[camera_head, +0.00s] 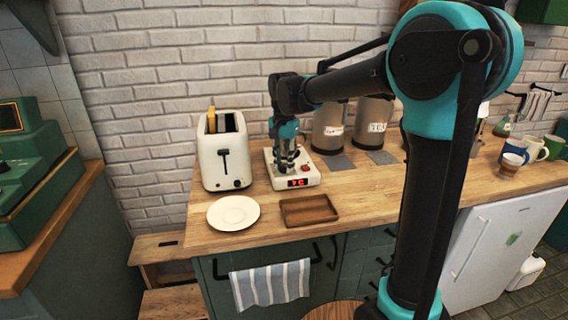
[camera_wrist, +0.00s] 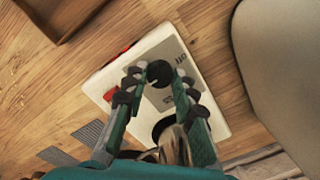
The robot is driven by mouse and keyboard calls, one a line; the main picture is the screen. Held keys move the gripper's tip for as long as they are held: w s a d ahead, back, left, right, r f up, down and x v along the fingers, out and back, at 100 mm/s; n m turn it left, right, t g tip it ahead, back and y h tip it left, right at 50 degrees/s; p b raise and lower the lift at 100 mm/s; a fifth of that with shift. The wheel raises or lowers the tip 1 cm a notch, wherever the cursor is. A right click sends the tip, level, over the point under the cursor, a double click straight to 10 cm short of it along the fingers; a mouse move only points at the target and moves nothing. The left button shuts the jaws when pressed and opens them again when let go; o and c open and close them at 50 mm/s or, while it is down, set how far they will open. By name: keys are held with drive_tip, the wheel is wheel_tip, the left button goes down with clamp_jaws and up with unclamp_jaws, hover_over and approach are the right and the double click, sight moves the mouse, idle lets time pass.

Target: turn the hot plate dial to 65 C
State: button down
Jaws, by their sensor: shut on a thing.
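The hot plate (camera_head: 312,176) is a white box on the wooden counter, with a lit red display (camera_head: 298,183) on its front; its digits are too small to read surely. It also shows in the wrist view (camera_wrist: 150,47). Its black round dial (camera_wrist: 159,73) sits between my fingertips there, with one finger on each side. My gripper (camera_head: 286,165) points down over the hot plate and is shut on the dial. In the head view my fingers hide the dial. The word "off" is printed beside the dial in the wrist view.
A white toaster (camera_head: 224,160) stands close left of the hot plate. A white plate (camera_head: 233,213) and a wooden tray (camera_head: 309,211) lie in front. Two canisters (camera_head: 329,127) stand behind to the right. Several mugs (camera_head: 515,155) are at the far right.

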sight(284, 166)
drive_tip(key=c, duration=1.2)
unclamp_jaws()
wheel_tip(284, 166, up, 12)
